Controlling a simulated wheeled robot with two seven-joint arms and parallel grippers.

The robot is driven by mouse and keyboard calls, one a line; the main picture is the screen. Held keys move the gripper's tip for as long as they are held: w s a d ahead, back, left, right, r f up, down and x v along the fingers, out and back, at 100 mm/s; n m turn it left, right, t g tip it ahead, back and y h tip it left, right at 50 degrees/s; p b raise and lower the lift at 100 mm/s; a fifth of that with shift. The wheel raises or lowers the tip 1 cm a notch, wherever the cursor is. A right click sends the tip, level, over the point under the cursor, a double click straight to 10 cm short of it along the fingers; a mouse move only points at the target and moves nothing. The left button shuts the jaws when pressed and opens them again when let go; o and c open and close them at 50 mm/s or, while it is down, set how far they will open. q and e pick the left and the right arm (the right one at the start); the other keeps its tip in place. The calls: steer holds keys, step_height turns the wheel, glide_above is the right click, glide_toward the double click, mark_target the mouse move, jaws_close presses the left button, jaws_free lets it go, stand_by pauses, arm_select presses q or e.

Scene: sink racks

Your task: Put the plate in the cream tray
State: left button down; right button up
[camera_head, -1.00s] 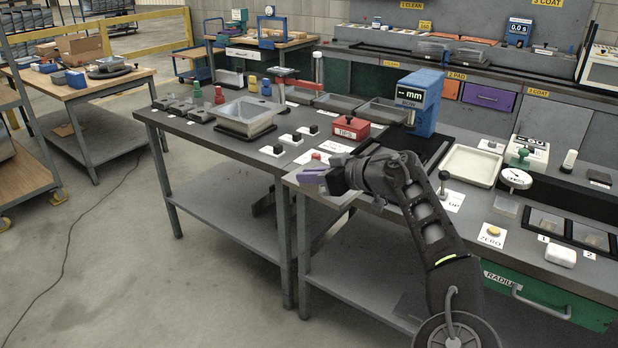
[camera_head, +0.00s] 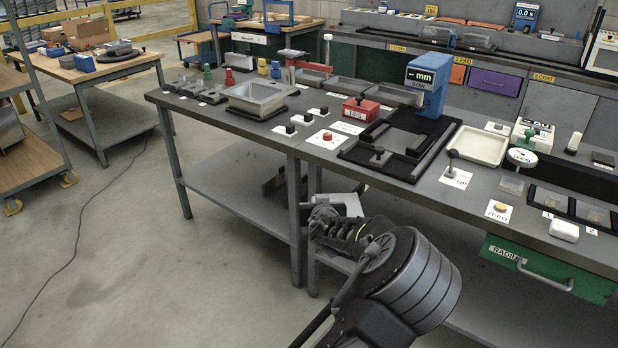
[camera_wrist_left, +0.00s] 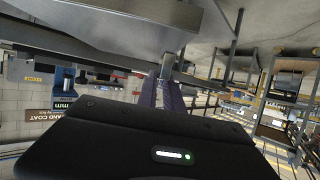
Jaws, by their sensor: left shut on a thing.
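The cream tray (camera_head: 478,147) lies on the right-hand bench in the head view, and it looks empty. My left gripper (camera_head: 328,214) is low at the front of the bench, below the top, well to the left of the tray. In the left wrist view its purple fingers (camera_wrist_left: 169,88) are closed together at a light grey piece (camera_wrist_left: 166,66). I take this for the plate's edge, but most of its shape is unclear. A pale grey flat piece (camera_head: 346,205) shows beside the gripper in the head view. My right gripper is not in view.
A black fixture (camera_head: 400,145), a blue gauge (camera_head: 427,85) and a red box (camera_head: 360,109) stand left of the tray. An upright black knob (camera_head: 452,160) is near its front left. A grey basin (camera_head: 258,95) sits on the left bench.

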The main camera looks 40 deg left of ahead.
arm_select(q)
steer(key=d+f+m+h, duration=0.1)
steer(key=d, duration=0.1)
steer(key=d+f+m+t+h, duration=0.1)
steer(key=d+f, duration=0.1)
steer(key=d, duration=0.1)
steer(key=d+f+m+t+h, duration=0.1)
steer(key=d, duration=0.1)
steer(key=shift+d+f, duration=0.3)
steer(key=shift+f, duration=0.1)
steer(key=s+d+m+h, duration=0.2)
steer(key=d, duration=0.8)
steer(key=s+d+m+t+h, duration=0.1)
steer(key=s+d+m+h, duration=0.1)
steer(key=d, duration=0.7)
steer(key=shift+s+d+f+m+h, duration=0.15)
steer(key=shift+s+d+m+h, duration=0.3)
steer(key=shift+h, duration=0.35)
steer(key=shift+w, duration=0.1)
